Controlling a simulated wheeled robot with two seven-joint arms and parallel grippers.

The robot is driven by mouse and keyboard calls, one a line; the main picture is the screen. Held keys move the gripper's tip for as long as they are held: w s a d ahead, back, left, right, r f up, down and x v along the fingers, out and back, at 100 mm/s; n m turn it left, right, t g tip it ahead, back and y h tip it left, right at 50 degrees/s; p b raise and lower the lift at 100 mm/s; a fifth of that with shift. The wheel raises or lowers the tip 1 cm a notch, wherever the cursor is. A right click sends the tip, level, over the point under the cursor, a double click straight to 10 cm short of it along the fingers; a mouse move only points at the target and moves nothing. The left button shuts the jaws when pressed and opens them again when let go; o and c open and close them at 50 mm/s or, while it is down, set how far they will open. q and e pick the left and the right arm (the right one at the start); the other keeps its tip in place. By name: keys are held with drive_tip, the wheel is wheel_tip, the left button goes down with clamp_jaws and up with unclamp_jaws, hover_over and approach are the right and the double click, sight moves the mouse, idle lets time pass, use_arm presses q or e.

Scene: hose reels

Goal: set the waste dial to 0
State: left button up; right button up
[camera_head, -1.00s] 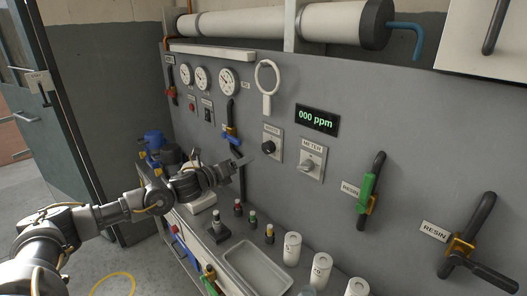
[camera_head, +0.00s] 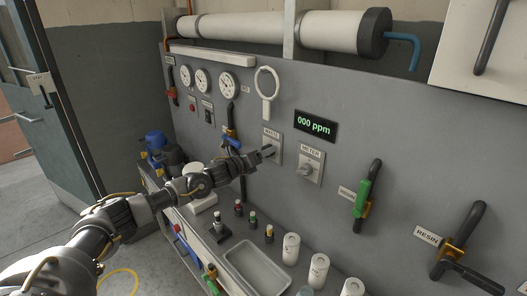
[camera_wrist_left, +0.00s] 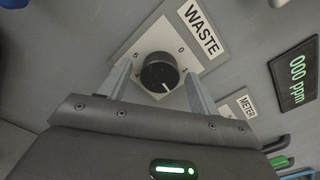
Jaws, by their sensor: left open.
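The waste dial (camera_wrist_left: 160,73) is a round black knob with a white pointer line, on a pale plate under the label WASTE (camera_wrist_left: 202,27) in the left wrist view. A 0 and a 5 show on the plate's upper corners; other marks are partly hidden by the fingers. The pointer faces down toward my gripper. My left gripper (camera_wrist_left: 157,84) is open, its two fingers on either side of the knob; I cannot tell if they touch it. In the head view the left gripper (camera_head: 262,155) is in front of the waste plate (camera_head: 273,137) and hides the knob.
The meter dial (camera_head: 307,169) is just right of the waste plate, below the display (camera_head: 315,125) reading 000 ppm. A blue-handled valve (camera_head: 231,138) is close on the left. Below are a tray (camera_head: 257,269), small bottles and white jars (camera_head: 291,246).

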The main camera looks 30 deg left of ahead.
use_arm(q)
drive_tip(key=shift+w, duration=0.1)
drive_tip(key=c, duration=1)
drive_tip(key=shift+o, duration=0.2)
drive_tip(key=n, duration=1.9)
drive_tip(key=shift+n, duration=0.4)
drive_tip(key=shift+p, duration=0.3)
